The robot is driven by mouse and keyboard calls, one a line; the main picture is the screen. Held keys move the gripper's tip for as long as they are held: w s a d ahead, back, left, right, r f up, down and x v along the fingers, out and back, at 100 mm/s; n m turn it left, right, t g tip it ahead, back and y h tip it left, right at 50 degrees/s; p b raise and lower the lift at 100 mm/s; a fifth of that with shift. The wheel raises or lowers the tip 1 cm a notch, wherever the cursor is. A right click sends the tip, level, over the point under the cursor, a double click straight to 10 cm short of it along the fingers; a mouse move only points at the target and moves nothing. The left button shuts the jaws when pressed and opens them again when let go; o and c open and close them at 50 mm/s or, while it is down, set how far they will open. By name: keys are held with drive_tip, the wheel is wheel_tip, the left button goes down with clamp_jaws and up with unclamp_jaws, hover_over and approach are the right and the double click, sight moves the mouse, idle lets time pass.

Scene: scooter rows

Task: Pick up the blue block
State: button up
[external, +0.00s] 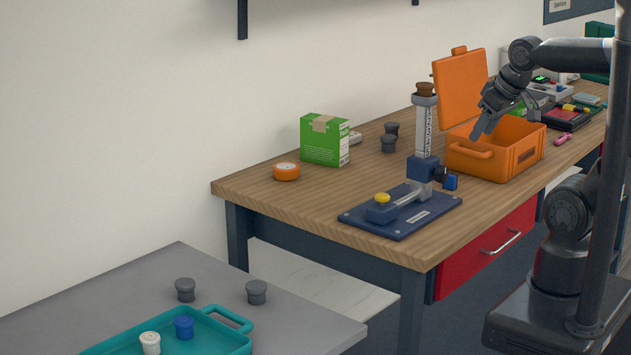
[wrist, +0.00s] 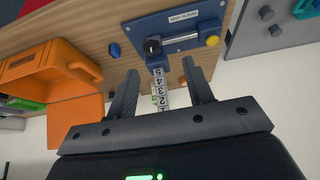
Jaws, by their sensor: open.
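The small blue block (external: 450,182) lies on the wooden workbench, just right of the blue press stand (external: 400,211) and in front of the orange toolbox. In the wrist view the blue block (wrist: 115,50) shows between the orange toolbox and the stand, beyond and left of the fingertips. My gripper (external: 505,122) is open and empty, above the open orange toolbox and well above the bench. In the wrist view my gripper (wrist: 160,68) has its two fingers spread, with the stand's numbered column showing between them.
The open orange toolbox (external: 516,157) and the stand's tall column (external: 424,128) rise close to the block. A green box (external: 324,140), an orange tape roll (external: 286,172) and dark knobs stand farther back. A teal tray (external: 228,344) sits on the grey table.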

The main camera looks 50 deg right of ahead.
drive_tip(key=g, duration=0.1)
approach(452, 175)
drive_tip(key=x, duration=0.2)
drive_tip(key=d+x, duration=0.1)
drive_tip(key=x, duration=0.1)
drive_tip(key=shift+s+f, duration=0.15)
drive_tip(key=shift+f, duration=0.2)
drive_tip(key=shift+w+a+x, duration=0.15)
drive_tip(key=shift+a+x, duration=0.05)
drive_tip(key=shift+x, duration=1.2)
drive_tip(key=shift+w+a+x, duration=0.15)
drive_tip(key=shift+a+x, duration=0.05)
drive_tip(key=shift+x, duration=1.2)
drive_tip(key=shift+r, duration=0.1)
drive_tip(key=shift+c, duration=0.2)
clamp_jaws()
drive_tip(key=shift+r, duration=0.1)
